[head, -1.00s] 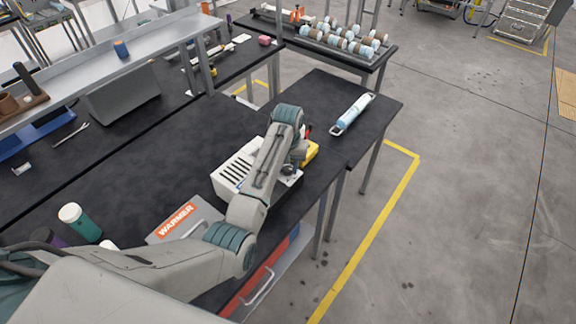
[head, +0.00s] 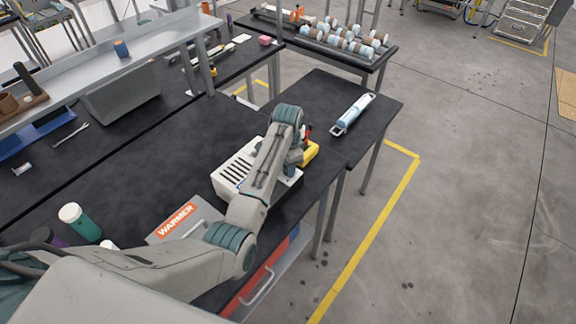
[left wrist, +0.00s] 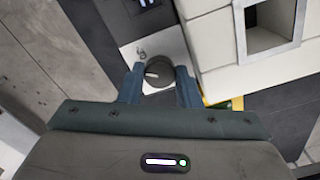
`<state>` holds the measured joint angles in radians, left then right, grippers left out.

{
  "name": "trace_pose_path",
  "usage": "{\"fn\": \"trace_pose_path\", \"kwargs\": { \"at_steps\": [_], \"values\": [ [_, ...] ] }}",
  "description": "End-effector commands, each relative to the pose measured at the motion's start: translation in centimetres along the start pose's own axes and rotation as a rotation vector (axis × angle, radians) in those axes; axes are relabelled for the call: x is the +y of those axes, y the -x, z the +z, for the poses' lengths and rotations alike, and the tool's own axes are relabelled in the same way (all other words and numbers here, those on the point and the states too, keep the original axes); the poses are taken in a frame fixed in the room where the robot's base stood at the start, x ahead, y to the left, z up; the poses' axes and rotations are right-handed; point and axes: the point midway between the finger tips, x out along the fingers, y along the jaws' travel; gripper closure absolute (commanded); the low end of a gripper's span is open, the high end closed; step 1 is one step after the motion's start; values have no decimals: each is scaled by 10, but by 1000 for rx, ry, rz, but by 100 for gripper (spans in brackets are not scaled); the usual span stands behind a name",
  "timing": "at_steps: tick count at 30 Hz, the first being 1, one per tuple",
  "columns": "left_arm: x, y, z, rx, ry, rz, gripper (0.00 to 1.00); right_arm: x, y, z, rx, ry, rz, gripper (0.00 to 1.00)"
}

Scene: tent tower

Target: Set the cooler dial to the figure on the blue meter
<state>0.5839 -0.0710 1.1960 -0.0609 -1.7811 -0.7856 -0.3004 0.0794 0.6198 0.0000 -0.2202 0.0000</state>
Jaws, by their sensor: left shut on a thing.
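The dark round dial (left wrist: 158,72) shows in the left wrist view on a pale panel (left wrist: 132,52), with a light pointer mark on its face. My left gripper (left wrist: 159,76) is shut on the dial, one finger on each side. A dark display (left wrist: 147,4) is cut off at the top edge of that view, and I cannot read its figure. In the head view my left arm reaches over the white slotted box (head: 236,168) and hides the dial. I cannot make out a blue meter. My right gripper is not in view.
A yellow object (head: 313,152) sits close beside my left gripper. A light-blue cylinder with end handles (head: 352,114) lies on the dark table beyond. A WARMER box (head: 172,220) and a green cup with white lid (head: 80,222) stand nearer. The middle of the bench is clear.

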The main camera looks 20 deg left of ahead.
Motion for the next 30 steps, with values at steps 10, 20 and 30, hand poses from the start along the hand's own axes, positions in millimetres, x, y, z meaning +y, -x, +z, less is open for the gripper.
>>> {"fn": "trace_pose_path", "kwargs": {
  "at_steps": [10,20,30],
  "values": [
    [0,1,-1,2,-281,-2,92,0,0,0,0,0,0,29],
    [0,1,-1,2,-432,-2,92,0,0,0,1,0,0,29],
    [0,1,-1,2,-470,-2,92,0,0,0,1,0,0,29]
  ]
}}
